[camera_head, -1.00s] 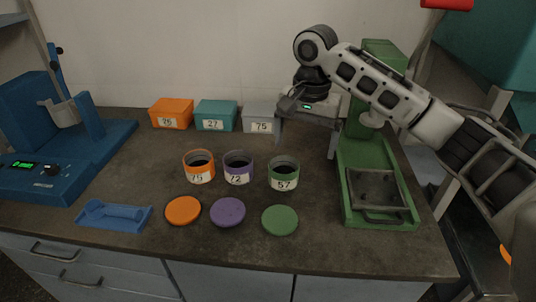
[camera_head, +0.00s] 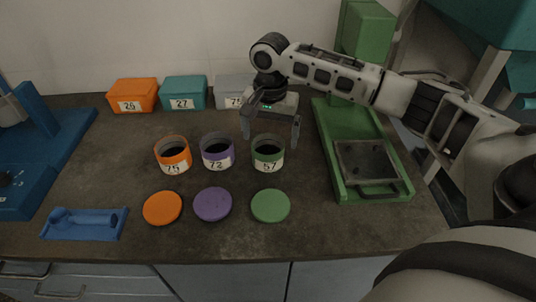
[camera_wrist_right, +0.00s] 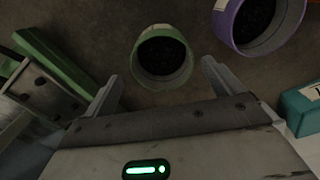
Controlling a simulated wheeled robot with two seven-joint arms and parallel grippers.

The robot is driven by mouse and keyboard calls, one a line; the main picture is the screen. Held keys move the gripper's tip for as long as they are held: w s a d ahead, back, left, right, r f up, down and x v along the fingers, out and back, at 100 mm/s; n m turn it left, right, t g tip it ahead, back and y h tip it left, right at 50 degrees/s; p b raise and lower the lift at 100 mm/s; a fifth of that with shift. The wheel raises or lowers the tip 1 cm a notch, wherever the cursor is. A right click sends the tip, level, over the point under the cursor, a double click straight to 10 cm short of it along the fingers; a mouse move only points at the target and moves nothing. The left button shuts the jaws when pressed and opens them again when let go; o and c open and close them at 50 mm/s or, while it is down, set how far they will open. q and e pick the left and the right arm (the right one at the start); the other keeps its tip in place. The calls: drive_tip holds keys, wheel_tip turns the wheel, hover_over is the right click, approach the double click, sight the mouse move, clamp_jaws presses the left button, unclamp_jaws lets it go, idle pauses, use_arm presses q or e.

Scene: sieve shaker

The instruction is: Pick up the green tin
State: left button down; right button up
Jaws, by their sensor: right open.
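The green tin (camera_head: 267,153), labelled 57, stands upright and open-topped on the dark bench, with dark contents. It also shows in the right wrist view (camera_wrist_right: 162,58), between and beyond the fingertips. My right gripper (camera_head: 270,143) is open, its fingers pointing down just behind and above the tin. In the right wrist view the two fingers (camera_wrist_right: 157,80) are spread wide with nothing between them. I cannot tell whether either finger touches the tin. My left gripper is not in view.
A purple tin (camera_head: 217,151) and an orange tin (camera_head: 173,155) stand left of the green tin. Green, purple and orange lids lie in front. Numbered boxes (camera_head: 184,93) stand behind. A green machine (camera_head: 366,165) is at right, a blue scoop-like holder (camera_head: 84,223) at left.

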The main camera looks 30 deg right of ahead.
sight(268, 149)
drive_tip(key=f, duration=0.5)
drive_tip(key=shift+a, duration=0.3)
drive_tip(key=c, duration=1.1)
